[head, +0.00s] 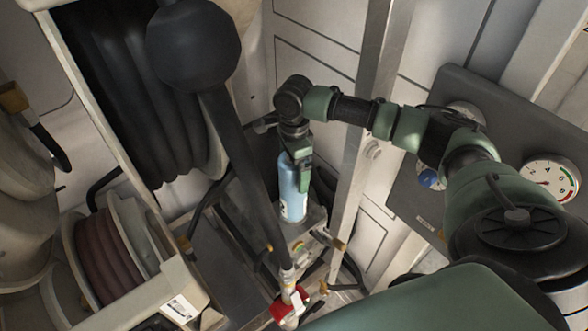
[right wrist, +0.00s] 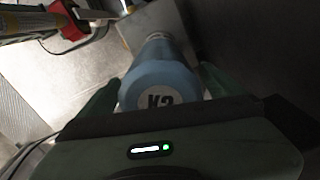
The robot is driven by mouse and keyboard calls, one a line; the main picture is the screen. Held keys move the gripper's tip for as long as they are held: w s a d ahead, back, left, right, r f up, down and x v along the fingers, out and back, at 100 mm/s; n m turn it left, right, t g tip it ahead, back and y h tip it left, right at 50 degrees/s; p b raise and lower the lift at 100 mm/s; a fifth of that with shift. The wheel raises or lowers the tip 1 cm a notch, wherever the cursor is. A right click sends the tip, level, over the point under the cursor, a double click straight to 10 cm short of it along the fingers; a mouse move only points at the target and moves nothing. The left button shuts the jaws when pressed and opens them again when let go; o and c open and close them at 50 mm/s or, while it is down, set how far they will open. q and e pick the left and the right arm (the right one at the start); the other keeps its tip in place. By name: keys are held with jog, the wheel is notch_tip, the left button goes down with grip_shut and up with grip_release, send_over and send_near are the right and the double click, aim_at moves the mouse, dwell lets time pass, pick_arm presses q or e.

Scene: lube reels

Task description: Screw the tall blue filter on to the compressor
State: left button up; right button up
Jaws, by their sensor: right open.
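The tall blue filter (head: 292,190) stands upright at the centre of the head view, on or just above a grey block (head: 312,218) that may be part of the compressor. My right gripper (head: 302,165) reaches down over its upper part. In the right wrist view the filter (right wrist: 160,80) shows its round end marked "K2" between the two green fingers (right wrist: 158,90). The fingers are open, one on each side; whether they touch it I cannot tell. The filter's foot is partly hidden, so I cannot tell how it is seated. My left gripper is not in view.
A dark pole with a black ball (head: 193,45) slants down close left of the filter. Hose reels (head: 105,255) fill the left. A red fitting (head: 289,303) is below. A metal post (head: 356,150) and a gauge panel (head: 550,183) are at the right.

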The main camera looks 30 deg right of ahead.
jog(key=c, duration=2)
jog(key=shift+r+m+p, duration=0.2)
jog(key=shift+m+p, duration=0.2)
jog(key=shift+p, duration=0.6)
jog(key=m+p, duration=0.3)
jog(key=p, duration=0.1)
jog(key=shift+f+m+p, duration=0.2)
jog(key=shift+m+p, duration=0.3)
jog(key=shift+m, duration=0.1)
